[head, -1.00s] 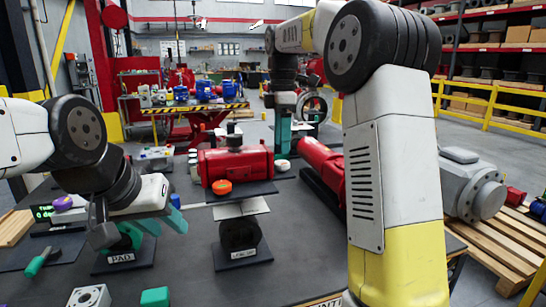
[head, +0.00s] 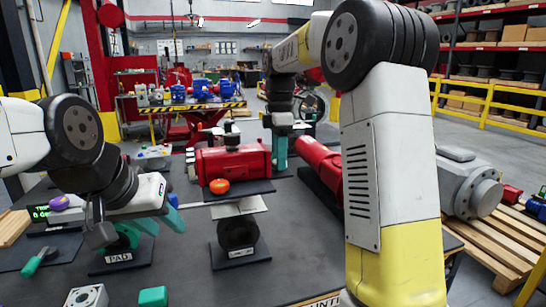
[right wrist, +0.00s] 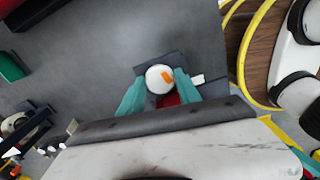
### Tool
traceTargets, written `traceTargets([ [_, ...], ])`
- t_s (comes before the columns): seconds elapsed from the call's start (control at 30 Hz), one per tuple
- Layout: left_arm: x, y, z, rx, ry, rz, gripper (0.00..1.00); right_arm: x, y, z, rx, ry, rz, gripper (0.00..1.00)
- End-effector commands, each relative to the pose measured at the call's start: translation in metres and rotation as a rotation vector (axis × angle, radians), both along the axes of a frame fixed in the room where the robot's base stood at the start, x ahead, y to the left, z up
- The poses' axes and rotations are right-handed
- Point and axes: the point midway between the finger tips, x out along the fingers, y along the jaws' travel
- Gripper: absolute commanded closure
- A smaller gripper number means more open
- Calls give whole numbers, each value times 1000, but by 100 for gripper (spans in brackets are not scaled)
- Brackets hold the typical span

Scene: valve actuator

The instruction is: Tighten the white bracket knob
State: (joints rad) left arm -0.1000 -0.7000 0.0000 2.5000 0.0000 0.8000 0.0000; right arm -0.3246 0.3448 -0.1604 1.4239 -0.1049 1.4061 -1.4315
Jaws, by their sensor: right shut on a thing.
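The white bracket knob (right wrist: 160,78) is round with an orange mark and shows in the right wrist view. The teal fingers of my right gripper (right wrist: 158,92) are closed on it from both sides. In the head view my right gripper (head: 279,152) points down just right of the red actuator (head: 232,163), and its fingers hide the knob. My left gripper (head: 172,217) hangs at the left, over the black stand labelled PAD (head: 122,262). Its teal finger shows, but its opening is unclear.
An orange-red knob (head: 219,186) sits in front of the actuator. A red cylinder (head: 322,163) lies close to the right of my right gripper. A green-handled tool (head: 40,262), a grey block (head: 87,297) and a teal block (head: 152,297) are on the near-left table.

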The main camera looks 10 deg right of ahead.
Motion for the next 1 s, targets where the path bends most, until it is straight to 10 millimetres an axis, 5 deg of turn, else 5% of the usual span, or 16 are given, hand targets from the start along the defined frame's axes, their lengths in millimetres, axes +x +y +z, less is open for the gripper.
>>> traceTargets([
  [0.4, 0, 0, 0, 0, 0, 0, 64, 0, 0, 0, 0, -2, -239, 100],
  [0.73, 0, 0, 0, 0, 0, 0, 64, 0, 0, 1, 0, -2, -263, 100],
  [0.77, 0, 0, 0, 0, 0, 0, 64, 0, 0, 1, 0, -2, -263, 56],
  [0.8, 0, 0, 0, 0, 0, 0, 64, 0, 0, 1, 0, -2, -263, 48],
  [0.87, 0, 0, 0, 0, 0, 0, 64, 0, 0, 1, 0, -2, -263, 38],
  [1.0, 0, 0, 0, 0, 0, 0, 64, 0, 0, 0, 0, -2, -262, 38],
])
